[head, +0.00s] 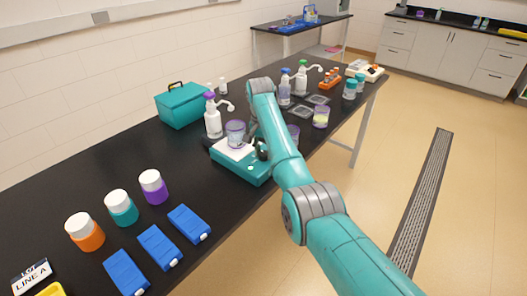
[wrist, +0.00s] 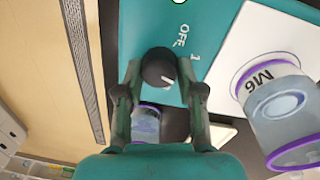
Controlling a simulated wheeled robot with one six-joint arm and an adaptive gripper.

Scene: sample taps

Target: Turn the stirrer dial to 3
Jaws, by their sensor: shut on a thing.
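The stirrer (head: 231,170) is a teal box with a white top plate on the black bench. Its teal front panel (wrist: 205,22) and white plate (wrist: 285,35) show in the wrist view. The black dial (wrist: 158,67) sits on the panel beside the printed "OFF" and "1"; no 3 is visible. A short white mark shows at the dial's lower right. My gripper (wrist: 160,80) is shut on the dial, one finger on each side. In the head view my arm partly hides the dial and gripper. A purple-rimmed beaker (head: 236,134), marked M6, stands on the plate.
Spray bottles (head: 212,118) and a teal case (head: 182,105) stand behind the stirrer. A second purple-rimmed beaker (head: 321,117) stands to the right of my arm. Capped jars (head: 122,208) and blue boxes (head: 160,247) lie at the near left. The floor at right is open.

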